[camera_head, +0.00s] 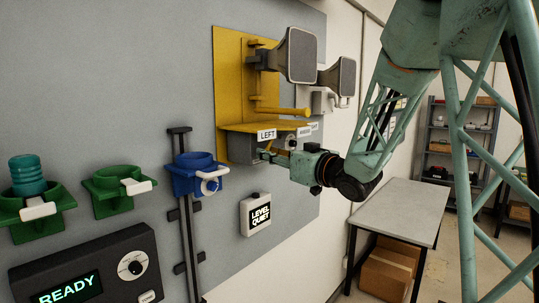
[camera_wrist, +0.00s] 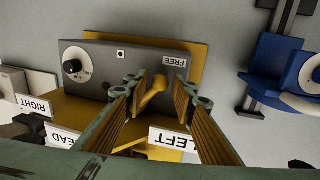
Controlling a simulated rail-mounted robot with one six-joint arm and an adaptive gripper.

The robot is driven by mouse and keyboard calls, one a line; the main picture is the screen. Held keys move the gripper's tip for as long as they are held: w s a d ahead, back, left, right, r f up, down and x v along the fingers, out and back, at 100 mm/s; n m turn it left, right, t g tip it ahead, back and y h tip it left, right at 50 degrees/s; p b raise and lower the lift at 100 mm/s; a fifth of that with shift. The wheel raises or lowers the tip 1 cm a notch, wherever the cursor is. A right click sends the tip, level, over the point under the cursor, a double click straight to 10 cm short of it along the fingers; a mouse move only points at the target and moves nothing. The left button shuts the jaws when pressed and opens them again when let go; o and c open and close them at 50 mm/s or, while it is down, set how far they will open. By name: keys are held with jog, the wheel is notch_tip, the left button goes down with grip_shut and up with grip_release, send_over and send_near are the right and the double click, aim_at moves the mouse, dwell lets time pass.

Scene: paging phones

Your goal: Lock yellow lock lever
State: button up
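The yellow lock lever (camera_wrist: 153,97) is a short rounded lever on a dark grey box (camera_wrist: 105,62) in the wrist view. A FREE label (camera_wrist: 173,61) is on the box near it. My gripper (camera_wrist: 161,88) is open, with one finger on each side of the lever and visible gaps between. In the head view my gripper (camera_head: 268,154) is at the box under the yellow shelf (camera_head: 262,126) marked LEFT. The lever itself is not clearly visible there.
A yellow bar (camera_head: 280,111) sticks out above the shelf, below a grey horn (camera_head: 301,55). A blue holder (camera_head: 197,178) on a rail is to the left. A READY console (camera_head: 85,270) is at lower left. A table (camera_head: 400,205) stands at right. The box has a black knob (camera_wrist: 73,66).

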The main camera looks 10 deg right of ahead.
grip_shut()
